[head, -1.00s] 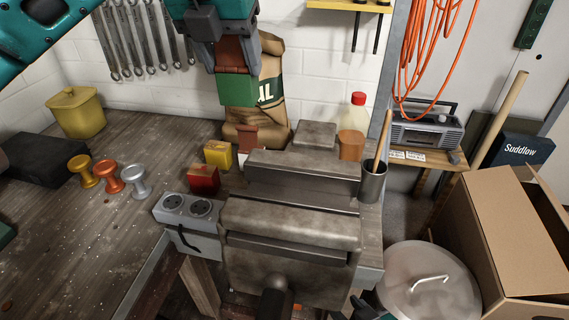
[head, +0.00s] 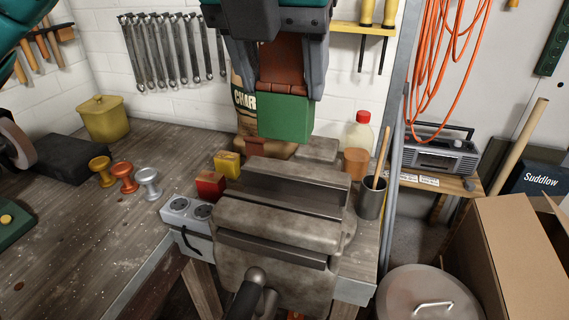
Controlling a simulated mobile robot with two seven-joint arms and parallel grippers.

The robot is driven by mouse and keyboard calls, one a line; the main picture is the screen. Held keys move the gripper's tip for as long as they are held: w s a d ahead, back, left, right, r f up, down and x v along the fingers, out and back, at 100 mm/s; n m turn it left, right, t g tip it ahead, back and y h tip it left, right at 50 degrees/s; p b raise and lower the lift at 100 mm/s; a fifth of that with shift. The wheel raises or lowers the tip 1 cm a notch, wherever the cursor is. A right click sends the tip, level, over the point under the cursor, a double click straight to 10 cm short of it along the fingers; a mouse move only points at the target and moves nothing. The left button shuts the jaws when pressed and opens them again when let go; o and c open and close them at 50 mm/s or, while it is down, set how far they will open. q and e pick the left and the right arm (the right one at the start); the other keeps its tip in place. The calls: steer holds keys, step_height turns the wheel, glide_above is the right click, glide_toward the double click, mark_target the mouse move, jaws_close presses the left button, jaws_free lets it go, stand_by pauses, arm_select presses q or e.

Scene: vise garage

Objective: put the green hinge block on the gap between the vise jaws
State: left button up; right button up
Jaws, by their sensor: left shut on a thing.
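My left gripper (head: 280,82) comes down from the top of the head view and is shut on the green hinge block (head: 285,119). The block has a green lower part and a red-brown upper part between the fingers. It hangs upright, in the picture just above the rear jaw of the vise (head: 278,222). The rear jaw (head: 297,183) and front jaw stand apart, with a dark gap running between them. The block is clear of the vise; its exact height above the jaws is hard to judge. My right gripper is not in view.
Left of the vise are a red block (head: 210,185), a yellow block (head: 227,165) and a grey socket box (head: 187,212). A metal cup (head: 371,200) with a stick stands close to its right. A charcoal bag (head: 246,105) stands behind. The workbench (head: 75,235) has free room at left.

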arm_select(q)
step_height(320, 180, down, 11)
steer(key=shift+f+b, duration=0.1)
steer(key=shift+b, duration=0.8)
steer(key=shift+f, duration=0.1)
steer(key=o, duration=1.5)
steer(key=shift+o, duration=0.2)
steer(key=shift+s+r, duration=0.1)
steer(key=shift+r, duration=0.3)
steer(key=p+v, duration=0.2)
steer(key=v, duration=0.9)
steer(key=shift+s+r, duration=0.15)
steer(key=shift+s, duration=0.05)
